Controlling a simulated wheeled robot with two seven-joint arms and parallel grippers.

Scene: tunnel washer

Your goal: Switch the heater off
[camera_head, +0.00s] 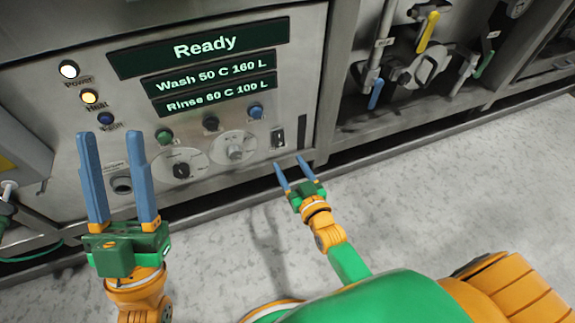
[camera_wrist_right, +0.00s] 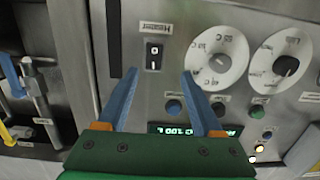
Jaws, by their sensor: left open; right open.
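My left gripper (camera_head: 108,135) is open and empty before the panel's left part.
The Heat lamp (camera_head: 88,97) glows yellow and the Power lamp (camera_head: 68,69) white. The display (camera_head: 204,47) reads "Ready". Two round dials (camera_head: 233,147) and several buttons (camera_head: 256,111) sit left of the switch. Pipes and valves (camera_head: 427,66) stand at right. The floor in front is clear.

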